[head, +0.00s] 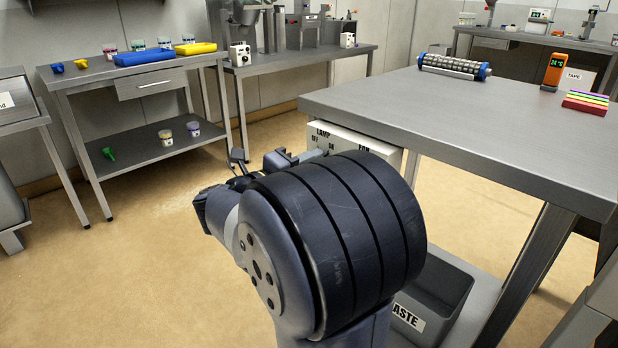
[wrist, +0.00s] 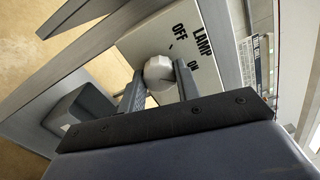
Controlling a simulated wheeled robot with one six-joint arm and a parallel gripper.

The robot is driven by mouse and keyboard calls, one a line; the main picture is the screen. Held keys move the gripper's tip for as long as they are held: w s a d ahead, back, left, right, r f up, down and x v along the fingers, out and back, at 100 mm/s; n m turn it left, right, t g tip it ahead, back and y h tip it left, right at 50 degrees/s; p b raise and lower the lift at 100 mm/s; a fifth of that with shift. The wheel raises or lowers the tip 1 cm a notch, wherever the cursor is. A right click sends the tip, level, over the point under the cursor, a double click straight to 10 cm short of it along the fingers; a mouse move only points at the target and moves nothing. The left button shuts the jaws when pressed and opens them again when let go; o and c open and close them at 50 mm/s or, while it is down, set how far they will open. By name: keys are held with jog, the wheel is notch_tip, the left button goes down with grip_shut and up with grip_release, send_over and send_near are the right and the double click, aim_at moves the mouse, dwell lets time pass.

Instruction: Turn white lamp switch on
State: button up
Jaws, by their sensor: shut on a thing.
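The white lamp switch (wrist: 158,70) is a faceted knob on a white panel (wrist: 135,40) lettered LAMP, OFF and ON. My gripper (wrist: 159,88) is shut on it, with one dark finger on each side. Which label the knob points to is hard to tell. In the head view the panel (head: 342,139) sits under the near left corner of the steel table, and my gripper (head: 283,158) is up against it. My arm hides the knob and part of the panel there.
The steel table (head: 450,110) carries a roller rack (head: 453,66), an orange meter (head: 553,71) and a striped block (head: 586,102). A grey waste bin (head: 440,290) stands below it. Side benches line the walls. The floor at left is clear.

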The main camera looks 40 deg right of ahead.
jog(key=shift+m+b, duration=0.35)
jog(key=shift+m, duration=0.15)
jog(key=o, duration=1)
jog(key=shift+c, duration=0.2)
jog(key=a+p, duration=0.2)
jog(key=a, duration=0.8)
jog(key=shift+s+a, duration=0.4)
jog(key=shift+s, duration=0.05)
jog(key=d+b, duration=0.2)
jog(key=d, duration=0.8)
jog(key=shift+w+d, duration=0.4)
jog(key=shift+w, duration=0.05)
